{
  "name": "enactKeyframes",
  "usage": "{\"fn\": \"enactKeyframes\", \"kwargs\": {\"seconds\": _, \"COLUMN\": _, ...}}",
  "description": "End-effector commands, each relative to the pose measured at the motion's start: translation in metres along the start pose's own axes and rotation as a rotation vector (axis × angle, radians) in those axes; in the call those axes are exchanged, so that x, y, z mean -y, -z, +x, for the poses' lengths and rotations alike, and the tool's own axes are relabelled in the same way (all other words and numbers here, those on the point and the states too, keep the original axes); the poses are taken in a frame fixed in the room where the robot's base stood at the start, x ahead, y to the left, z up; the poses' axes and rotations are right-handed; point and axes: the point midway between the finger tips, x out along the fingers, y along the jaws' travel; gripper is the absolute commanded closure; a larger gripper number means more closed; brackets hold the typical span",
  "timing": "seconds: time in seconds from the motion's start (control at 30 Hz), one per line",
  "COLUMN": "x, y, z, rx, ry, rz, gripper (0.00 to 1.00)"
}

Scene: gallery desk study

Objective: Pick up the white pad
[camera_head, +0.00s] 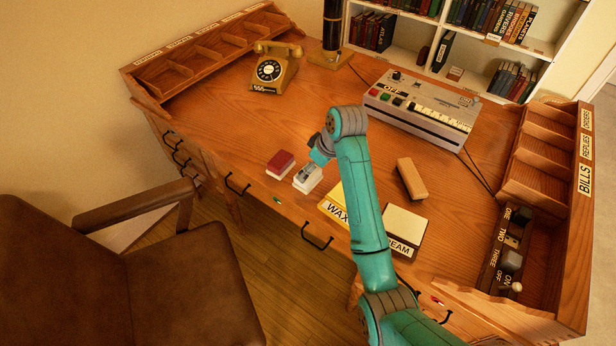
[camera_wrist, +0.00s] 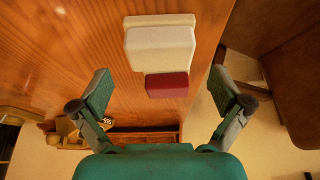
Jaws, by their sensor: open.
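The white pad (camera_head: 306,181) lies near the desk's front edge, just right of a red pad (camera_head: 281,162). In the wrist view the white pad (camera_wrist: 160,48) is a pale block at top centre, with the red pad (camera_wrist: 167,85) just below it in the picture. My gripper (camera_wrist: 160,90) is open and empty. Its two fingers stand wide apart, left and right of the red pad in the picture, with the white pad beyond the fingertips. In the head view my gripper (camera_head: 315,160) is over the white pad and hides part of it.
A cream block (camera_head: 404,226) beside labels and a tan block (camera_head: 411,178) lie to the right. A button console (camera_head: 422,108), a telephone (camera_head: 275,70) and a lamp base (camera_head: 331,58) stand behind. A brown chair (camera_head: 120,270) stands before the desk. The left-middle desktop is clear.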

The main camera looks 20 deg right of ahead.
Motion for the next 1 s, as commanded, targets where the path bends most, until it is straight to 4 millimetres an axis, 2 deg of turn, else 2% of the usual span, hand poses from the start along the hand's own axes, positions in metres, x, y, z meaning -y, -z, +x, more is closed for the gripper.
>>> {"fn": "enactKeyframes", "kwargs": {"seconds": 0.2, "x": 0.000, "y": 0.002, "z": 0.031, "rx": 0.002, "ry": 0.002, "rz": 0.000, "gripper": 0.00}}
{"fn": "enactKeyframes", "kwargs": {"seconds": 0.3, "x": 0.000, "y": 0.002, "z": 0.041, "rx": 0.001, "ry": 0.002, "rz": 0.000, "gripper": 0.00}}
{"fn": "enactKeyframes", "kwargs": {"seconds": 0.6, "x": 0.000, "y": 0.002, "z": 0.044, "rx": 0.000, "ry": 0.001, "rz": -0.001, "gripper": 0.00}}
{"fn": "enactKeyframes", "kwargs": {"seconds": 0.8, "x": 0.000, "y": 0.002, "z": 0.044, "rx": 0.000, "ry": 0.001, "rz": 0.000, "gripper": 0.50}}
{"fn": "enactKeyframes", "kwargs": {"seconds": 0.83, "x": 0.000, "y": 0.002, "z": 0.044, "rx": 0.000, "ry": 0.001, "rz": 0.000, "gripper": 0.53}}
{"fn": "enactKeyframes", "kwargs": {"seconds": 1.0, "x": 0.000, "y": 0.002, "z": 0.044, "rx": 0.000, "ry": 0.001, "rz": 0.000, "gripper": 0.54}}
